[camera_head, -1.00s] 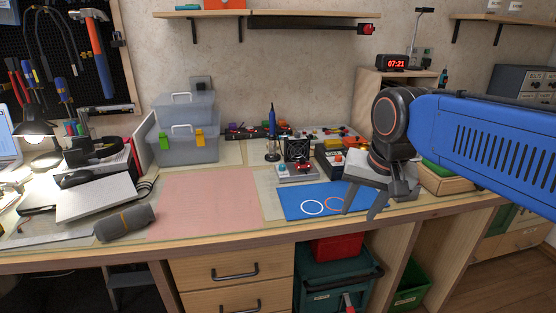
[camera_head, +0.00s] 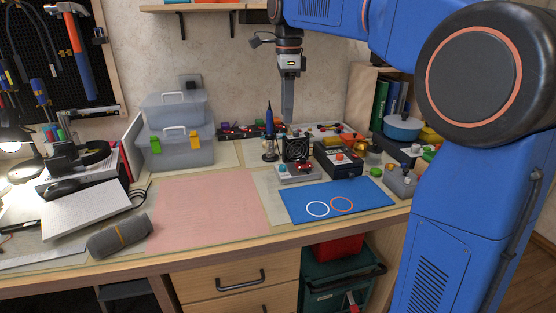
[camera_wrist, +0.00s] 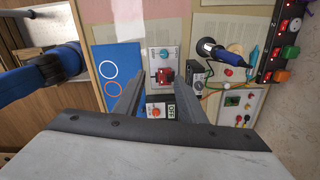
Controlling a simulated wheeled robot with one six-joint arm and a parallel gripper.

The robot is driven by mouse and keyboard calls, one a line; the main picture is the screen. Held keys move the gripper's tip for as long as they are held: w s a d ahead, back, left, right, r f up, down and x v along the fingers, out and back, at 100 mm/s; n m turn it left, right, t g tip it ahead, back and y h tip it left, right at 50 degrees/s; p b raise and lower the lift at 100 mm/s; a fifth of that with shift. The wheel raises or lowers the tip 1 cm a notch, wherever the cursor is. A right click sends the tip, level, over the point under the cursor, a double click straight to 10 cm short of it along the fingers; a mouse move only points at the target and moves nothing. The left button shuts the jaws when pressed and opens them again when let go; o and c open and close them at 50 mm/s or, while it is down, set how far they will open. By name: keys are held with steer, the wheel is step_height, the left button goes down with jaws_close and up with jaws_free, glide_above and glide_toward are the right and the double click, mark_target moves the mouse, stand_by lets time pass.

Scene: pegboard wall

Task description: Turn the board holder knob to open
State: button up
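The board holder (camera_head: 298,178) is a small grey block on the bench with a teal knob (camera_head: 282,168) at its left and a red board (camera_head: 304,167) clamped beside it. In the wrist view the teal knob (camera_wrist: 164,53) and the red board (camera_wrist: 165,76) show beyond the fingertips. My gripper (camera_head: 288,118) points straight down, above and behind the holder, touching nothing. In the wrist view my gripper (camera_wrist: 159,76) has its two fingers apart with nothing between them. From the head camera the fingers overlap, edge-on.
A black fan (camera_head: 296,148) stands right behind the holder. A dark-blue soldering iron (camera_head: 269,120) stands upright to its left, and a black box with an orange knob (camera_head: 338,160) sits to its right. A blue mat (camera_head: 365,194) lies flat in front.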

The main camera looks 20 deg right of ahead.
steer(key=w, duration=0.1)
glide_toward(283, 166)
steer(key=shift+m, duration=0.4)
step_height(283, 166, down, 8)
steer(key=shift+w, duration=0.2)
steer(key=shift+c, duration=0.6)
jaws_close()
